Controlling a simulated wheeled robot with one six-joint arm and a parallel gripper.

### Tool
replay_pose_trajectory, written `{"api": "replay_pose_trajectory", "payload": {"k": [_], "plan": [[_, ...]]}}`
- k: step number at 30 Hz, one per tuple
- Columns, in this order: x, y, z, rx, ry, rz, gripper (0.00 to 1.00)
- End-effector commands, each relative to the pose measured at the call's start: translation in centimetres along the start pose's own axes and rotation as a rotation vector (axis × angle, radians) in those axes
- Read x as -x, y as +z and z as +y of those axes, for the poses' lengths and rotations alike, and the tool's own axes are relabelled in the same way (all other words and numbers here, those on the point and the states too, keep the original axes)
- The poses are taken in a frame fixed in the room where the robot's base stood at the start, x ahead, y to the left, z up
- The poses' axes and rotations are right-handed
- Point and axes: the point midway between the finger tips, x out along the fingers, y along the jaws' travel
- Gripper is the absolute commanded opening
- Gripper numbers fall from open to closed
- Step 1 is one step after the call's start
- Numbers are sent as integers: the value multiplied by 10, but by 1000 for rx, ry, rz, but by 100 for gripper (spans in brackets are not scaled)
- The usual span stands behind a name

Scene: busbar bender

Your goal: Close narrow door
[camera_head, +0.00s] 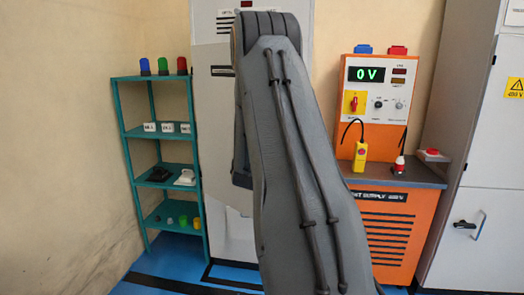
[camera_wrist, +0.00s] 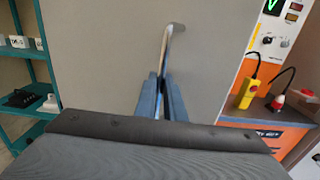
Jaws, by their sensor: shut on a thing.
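The narrow door is a plain light grey panel (camera_wrist: 100,60) that fills the middle of the wrist view. A bent metal handle (camera_wrist: 169,45) stands out from it. My gripper (camera_wrist: 164,82) is shut on the handle, its blue fingers on either side of the bar. In the head view, the tall narrow light grey cabinet (camera_head: 213,130) stands behind my arm. My arm hides the gripper, the handle and much of the cabinet front there. I cannot tell from these views how far the door stands open.
A teal shelf (camera_head: 163,133) with lamps and small parts stands left of the cabinet. An orange power supply unit (camera_head: 395,235) with a yellow pendant (camera_head: 360,157) stands to the right. A large grey cabinet (camera_head: 490,170) is at far right. Blue floor shows at lower left.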

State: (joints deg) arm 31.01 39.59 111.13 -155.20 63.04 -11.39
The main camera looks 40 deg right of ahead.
Motion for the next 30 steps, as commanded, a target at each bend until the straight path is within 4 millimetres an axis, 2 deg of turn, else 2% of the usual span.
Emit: {"api": "replay_pose_trajectory", "payload": {"k": [2,3,6,17,30], "plan": [[0,0,0,-1,0,1,0],[1,0,1,-1,1,1,11],[1,0,1,-1,1,1,28],[3,0,0,0,-1,0,28],[66,-1,0,-1,0,0,28]]}}
